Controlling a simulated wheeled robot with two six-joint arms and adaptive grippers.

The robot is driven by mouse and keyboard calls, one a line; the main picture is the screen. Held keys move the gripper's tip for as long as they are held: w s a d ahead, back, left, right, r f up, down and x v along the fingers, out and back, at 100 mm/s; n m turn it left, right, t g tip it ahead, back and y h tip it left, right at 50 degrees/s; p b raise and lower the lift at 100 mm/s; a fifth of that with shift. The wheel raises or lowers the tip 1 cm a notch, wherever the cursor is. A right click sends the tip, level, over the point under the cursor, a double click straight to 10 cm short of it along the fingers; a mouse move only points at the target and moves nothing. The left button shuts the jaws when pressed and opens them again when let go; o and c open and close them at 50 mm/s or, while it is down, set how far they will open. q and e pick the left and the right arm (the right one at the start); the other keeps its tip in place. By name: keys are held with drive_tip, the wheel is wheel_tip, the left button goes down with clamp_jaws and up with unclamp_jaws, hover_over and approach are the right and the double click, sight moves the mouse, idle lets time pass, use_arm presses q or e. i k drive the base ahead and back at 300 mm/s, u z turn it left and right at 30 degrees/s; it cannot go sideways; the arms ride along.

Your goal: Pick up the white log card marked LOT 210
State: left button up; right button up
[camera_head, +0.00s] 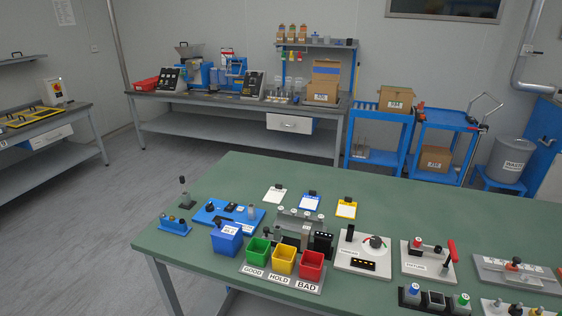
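A white card (274,195) with a dark clip at its top lies on the green table (200,240), at the left of a row of three. The writing on it is too small to read, so I cannot confirm LOT 210. To its right are a blue-framed card (311,203) and a yellow-framed card (346,209). Neither of my grippers is in view.
In front of the cards stand a grey device (296,222) and green (258,250), yellow (284,260) and red (311,266) bins labelled GOOD, HOLD and BAD. A blue box (227,238) stands left of them.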

sight(275, 195)
drive_tip(key=z, duration=1.3)
drive_tip(key=k, duration=0.25)
drive_tip(key=u, duration=1.15)
drive_tip(key=k, duration=0.5)
drive_tip(key=u, duration=1.3)
drive_tip(key=i, duration=0.85)
drive_tip(key=z, duration=1.75)
